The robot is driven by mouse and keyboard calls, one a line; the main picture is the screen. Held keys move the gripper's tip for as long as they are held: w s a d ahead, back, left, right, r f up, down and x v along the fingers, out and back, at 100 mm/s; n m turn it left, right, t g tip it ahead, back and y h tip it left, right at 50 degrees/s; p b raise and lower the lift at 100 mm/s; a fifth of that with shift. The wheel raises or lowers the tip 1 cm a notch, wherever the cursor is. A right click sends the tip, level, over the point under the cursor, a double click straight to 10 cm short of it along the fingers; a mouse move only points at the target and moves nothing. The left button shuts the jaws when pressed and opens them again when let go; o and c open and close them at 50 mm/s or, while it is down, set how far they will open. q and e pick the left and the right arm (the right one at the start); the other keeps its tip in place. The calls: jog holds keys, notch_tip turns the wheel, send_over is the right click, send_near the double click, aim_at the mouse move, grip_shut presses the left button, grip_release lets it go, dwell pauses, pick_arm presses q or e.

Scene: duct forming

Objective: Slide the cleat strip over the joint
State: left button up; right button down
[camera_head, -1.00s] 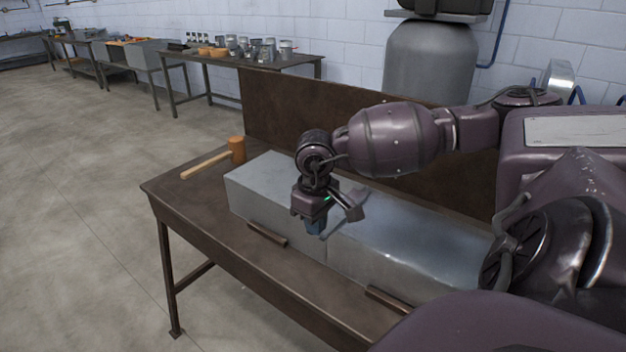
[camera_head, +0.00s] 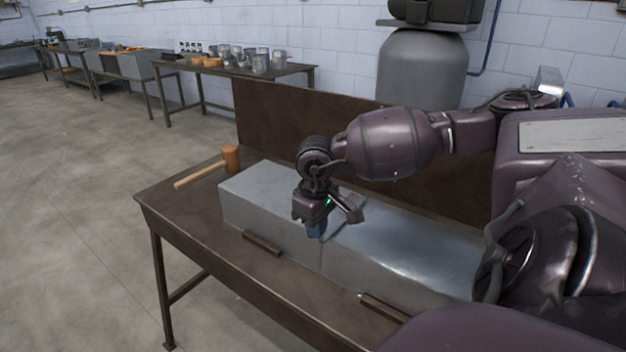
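Two grey sheet-metal duct sections lie end to end on the brown bench: the left section (camera_head: 250,190) and the right section (camera_head: 420,245). Their joint (camera_head: 321,258) shows as a vertical seam on the front face. My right gripper (camera_head: 316,230) points down at the top front edge of the ducts, right at the joint. Its bluish fingertips are small and dark, and I cannot tell whether they are open or shut. A thin pale edge beside the fingers may be the cleat strip, but I cannot make it out clearly. My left gripper is out of view.
A mallet (camera_head: 231,158) lies on the bench's (camera_head: 180,205) left end. Two brown bars (camera_head: 262,243) (camera_head: 384,307) lie along the ducts' front. A brown panel (camera_head: 285,125) stands behind. Farther back is a table (camera_head: 300,71) with cans. The floor at left is clear.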

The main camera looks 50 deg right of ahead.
jog(key=shift+d, duration=0.9)
jog(key=shift+w+d, duration=0.1)
jog(key=shift+d, duration=0.15)
jog(key=c, duration=1.8)
grip_release()
jog(key=o, duration=0.5)
